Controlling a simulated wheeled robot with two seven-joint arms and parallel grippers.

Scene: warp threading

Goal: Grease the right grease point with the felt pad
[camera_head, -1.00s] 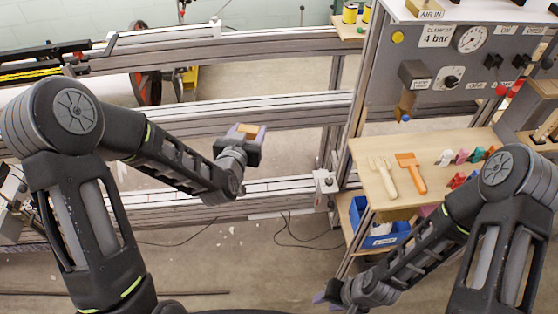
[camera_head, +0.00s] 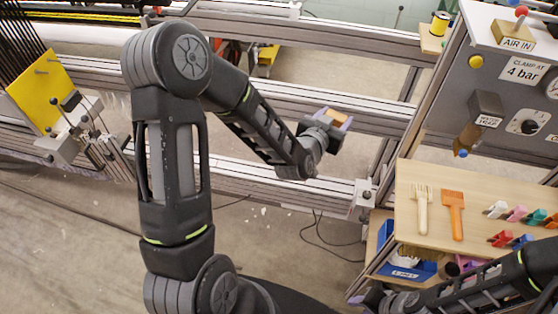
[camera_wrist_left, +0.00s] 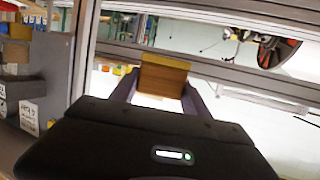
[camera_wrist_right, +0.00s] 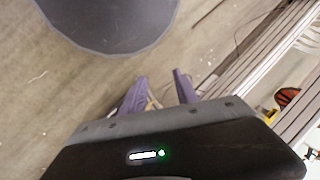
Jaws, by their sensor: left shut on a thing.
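My left gripper (camera_head: 335,121) is shut on a small block with a tan, wood-like face, which I take to be the felt pad (camera_head: 326,117). The pad also shows in the left wrist view (camera_wrist_left: 163,75), between the purple fingers. It is held up in front of the loom's lower rails. A pale block with a dark spot (camera_head: 363,194) sits on the lower rail near the right post; I cannot tell whether it is the right grease point. My right gripper (camera_wrist_right: 158,88) is low over the floor, its purple fingers apart, with no clear object between them.
A wooden shelf (camera_head: 412,215) with a brush (camera_head: 453,213), a comb-like tool (camera_head: 423,205) and coloured clips stands at right, below a grey control panel (camera_head: 500,75). A blue bin (camera_head: 405,265) sits under it. A yellow plate (camera_head: 45,90) with warp threads is at left.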

